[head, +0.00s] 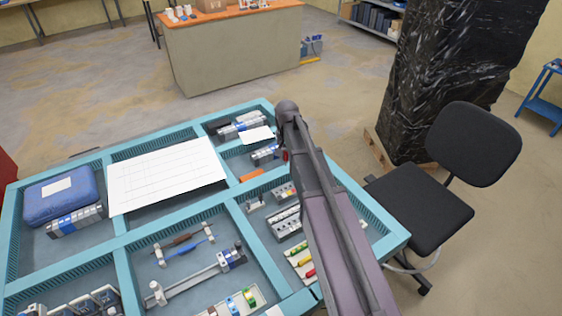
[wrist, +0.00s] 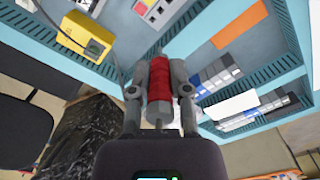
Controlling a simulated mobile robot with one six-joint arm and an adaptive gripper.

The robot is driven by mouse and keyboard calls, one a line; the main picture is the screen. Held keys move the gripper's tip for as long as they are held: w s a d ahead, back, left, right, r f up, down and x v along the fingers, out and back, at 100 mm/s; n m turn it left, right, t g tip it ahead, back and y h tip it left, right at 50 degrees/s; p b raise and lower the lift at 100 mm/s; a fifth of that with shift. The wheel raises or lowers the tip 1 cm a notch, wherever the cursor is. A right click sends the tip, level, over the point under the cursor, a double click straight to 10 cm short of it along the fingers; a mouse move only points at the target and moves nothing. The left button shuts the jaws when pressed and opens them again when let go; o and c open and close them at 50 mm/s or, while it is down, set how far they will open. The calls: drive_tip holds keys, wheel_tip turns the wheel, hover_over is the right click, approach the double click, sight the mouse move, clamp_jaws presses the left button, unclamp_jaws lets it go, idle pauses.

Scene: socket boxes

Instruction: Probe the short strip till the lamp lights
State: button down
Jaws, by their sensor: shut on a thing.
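My gripper (wrist: 160,92) is shut on a red-bodied probe (wrist: 161,78) with grey ends. In the head view my arm hides most of the gripper, and a bit of red shows beside the short strip. The short grey strip with a blue part (head: 264,156) lies in a small compartment at the tray's far right; it also shows in the wrist view (wrist: 215,77), right of the probe. The probe looks apart from it in the wrist view. A yellow box (wrist: 85,35) is at upper left there, near a grey cable. I cannot tell whether any lamp is lit.
A longer strip (head: 241,126) and a white card (head: 258,134) lie in the compartment behind. An orange piece (head: 251,174) lies nearer. Teal dividers (head: 234,180) separate the compartments. A black chair (head: 425,200) and a dark wrapped block (head: 440,80) stand at right.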

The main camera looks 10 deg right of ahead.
drive_tip(key=shift+r+p, duration=1.7)
drive_tip(key=shift+r, duration=0.55)
drive_tip(key=shift+s, duration=0.1)
